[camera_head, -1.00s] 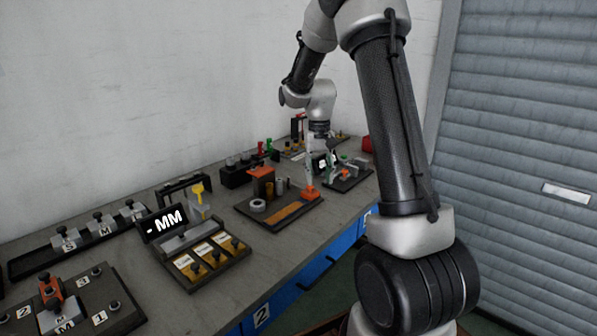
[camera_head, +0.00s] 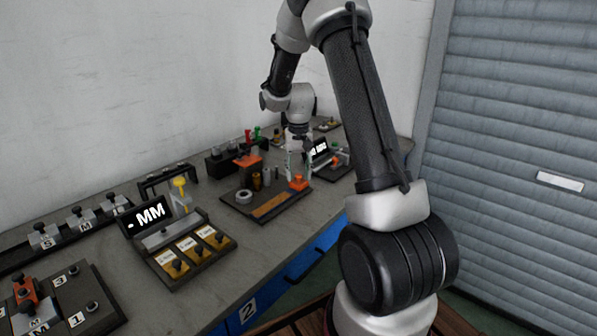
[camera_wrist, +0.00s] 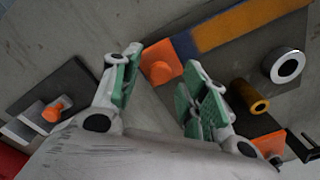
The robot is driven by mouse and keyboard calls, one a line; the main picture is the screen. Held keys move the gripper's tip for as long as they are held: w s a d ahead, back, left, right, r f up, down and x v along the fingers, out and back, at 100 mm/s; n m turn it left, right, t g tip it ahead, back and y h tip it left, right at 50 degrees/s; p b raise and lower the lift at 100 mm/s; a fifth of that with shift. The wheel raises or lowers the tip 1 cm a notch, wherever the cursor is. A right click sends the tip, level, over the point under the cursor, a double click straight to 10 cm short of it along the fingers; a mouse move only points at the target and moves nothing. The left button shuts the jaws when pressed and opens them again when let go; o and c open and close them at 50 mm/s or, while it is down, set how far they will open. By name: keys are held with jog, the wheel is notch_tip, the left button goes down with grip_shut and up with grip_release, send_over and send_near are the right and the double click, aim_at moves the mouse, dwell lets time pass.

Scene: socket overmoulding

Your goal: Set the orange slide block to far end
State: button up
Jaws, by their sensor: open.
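The orange slide block (camera_head: 299,184) sits at the right end of a tan-orange track (camera_head: 270,206) on a dark board (camera_head: 240,211). In the wrist view the block (camera_wrist: 160,63) has a round orange knob, with a blue patch between it and the track (camera_wrist: 235,25). My gripper (camera_head: 298,165) is over that end of the board. In the wrist view my gripper (camera_wrist: 162,75) is open, its green-padded fingers on either side of the block's knob in the picture. I cannot tell how far above the knob they are, and no contact shows.
The same board bears a metal ring (camera_head: 244,197), brass and grey cylinders and an orange-topped post (camera_head: 247,162). A fixture with a display (camera_head: 319,150) stands close behind my gripper. A display unit with yellow plates (camera_head: 187,250) stands front left. Bare bench lies between the boards.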

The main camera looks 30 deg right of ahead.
jog(key=shift+f, duration=0.15)
grip_shut()
jog(key=shift+a, duration=0.1)
send_over(265, 208)
dwell(0.5)
grip_release()
